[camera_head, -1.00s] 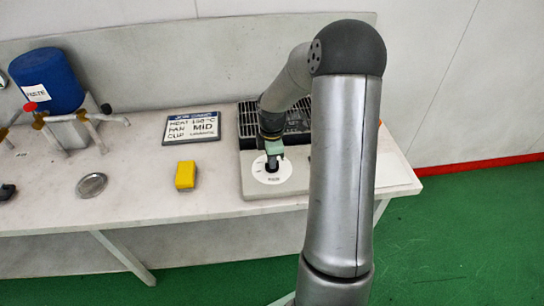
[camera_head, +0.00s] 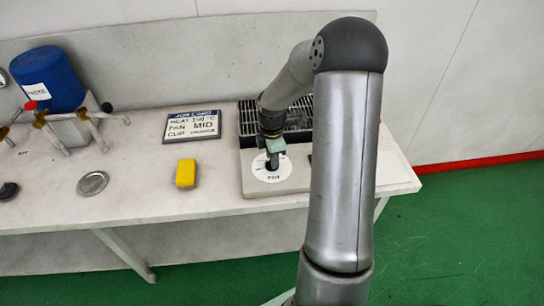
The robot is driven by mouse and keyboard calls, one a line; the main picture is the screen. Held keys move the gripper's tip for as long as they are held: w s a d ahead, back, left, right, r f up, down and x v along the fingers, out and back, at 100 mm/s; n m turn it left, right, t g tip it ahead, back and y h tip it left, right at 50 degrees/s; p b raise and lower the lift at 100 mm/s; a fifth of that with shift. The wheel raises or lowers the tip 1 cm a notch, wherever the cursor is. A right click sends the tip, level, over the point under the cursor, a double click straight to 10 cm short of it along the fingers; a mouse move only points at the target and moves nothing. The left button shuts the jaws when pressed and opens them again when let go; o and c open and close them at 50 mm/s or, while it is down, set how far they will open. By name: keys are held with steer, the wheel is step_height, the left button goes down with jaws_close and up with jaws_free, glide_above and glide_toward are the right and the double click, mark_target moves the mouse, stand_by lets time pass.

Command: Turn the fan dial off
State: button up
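The fan dial is a white round plate (camera_head: 262,173) with a dark knob on the front of the grey unit (camera_head: 290,186). My gripper (camera_head: 272,164) points down over the dial, with its fingertips at the knob. The gripper largely covers the knob, and I cannot tell whether the fingers are closed on it.
A yellow block (camera_head: 185,174) and a small round metal dish (camera_head: 92,183) lie on the white table (camera_head: 140,200). A blue drum (camera_head: 47,80) and a fixture with several handles (camera_head: 70,131) stand at the left. A black grille (camera_head: 247,118) lies behind the dial.

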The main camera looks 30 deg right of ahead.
step_height(320, 180, up, 17)
steer(key=shift+r+b, duration=0.2)
steer(key=shift+b, duration=0.25)
steer(key=shift+a, duration=0.1)
stand_by(0.5)
